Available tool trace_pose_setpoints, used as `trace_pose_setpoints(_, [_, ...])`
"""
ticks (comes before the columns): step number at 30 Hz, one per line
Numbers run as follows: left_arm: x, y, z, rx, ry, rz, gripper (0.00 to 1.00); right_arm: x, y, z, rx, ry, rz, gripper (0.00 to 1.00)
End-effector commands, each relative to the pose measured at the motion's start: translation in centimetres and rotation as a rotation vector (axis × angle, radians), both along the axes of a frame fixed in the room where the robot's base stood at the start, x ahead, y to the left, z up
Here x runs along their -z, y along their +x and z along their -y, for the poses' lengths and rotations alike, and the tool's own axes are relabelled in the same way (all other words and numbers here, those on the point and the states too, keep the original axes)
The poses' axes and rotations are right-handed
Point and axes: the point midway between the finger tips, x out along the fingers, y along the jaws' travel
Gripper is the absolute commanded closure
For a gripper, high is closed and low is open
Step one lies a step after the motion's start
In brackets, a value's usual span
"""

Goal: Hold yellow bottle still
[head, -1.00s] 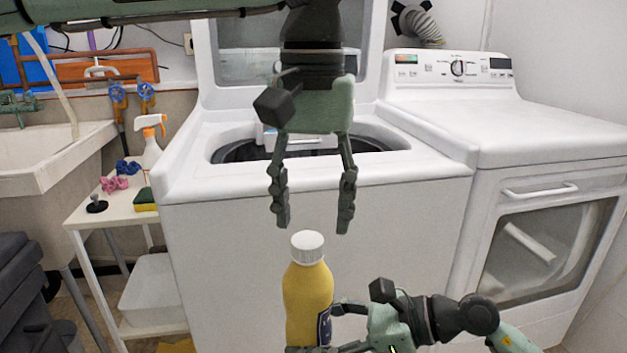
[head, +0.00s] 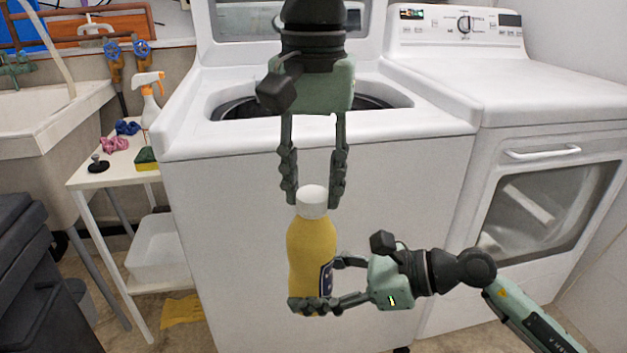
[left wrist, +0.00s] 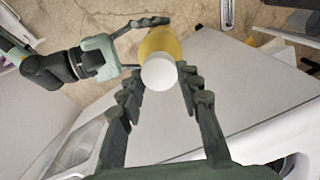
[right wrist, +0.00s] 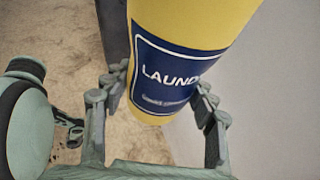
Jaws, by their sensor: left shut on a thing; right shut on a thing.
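The yellow bottle (head: 311,250) with a white cap (head: 312,202) is upright in front of the washing machine. My right gripper (head: 318,284) comes from the right and is shut on the lower body of the yellow bottle; the right wrist view shows its fingers on both sides of the dark blue label (right wrist: 170,80). My left gripper (head: 314,195) points down from above, its fingers on either side of the white cap, shut on it. The left wrist view shows the cap (left wrist: 159,73) between the left fingertips.
The open-lidded washing machine (head: 300,150) stands behind the bottle, and a dryer (head: 540,140) stands to its right. A small white table (head: 118,165) with a spray bottle (head: 149,100) and a sponge (head: 146,158) is at the left, next to a sink (head: 60,105).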

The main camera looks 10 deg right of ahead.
Motion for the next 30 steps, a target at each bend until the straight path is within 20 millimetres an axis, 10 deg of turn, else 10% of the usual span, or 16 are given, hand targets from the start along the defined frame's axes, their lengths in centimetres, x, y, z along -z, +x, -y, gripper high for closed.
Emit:
trace_pose_setpoints(8, [0.04,-0.2,0.27,-0.233,-0.012,0.0,1.0,-0.25,-0.06,-0.18,-0.003,0.005,0.004,1.0])
trace_pose_setpoints(30, [-0.15,-0.34,-0.25,-2.06,-0.038,0.038,1.0,-0.3,-0.17,-0.28,-0.008,0.005,0.008,1.0])
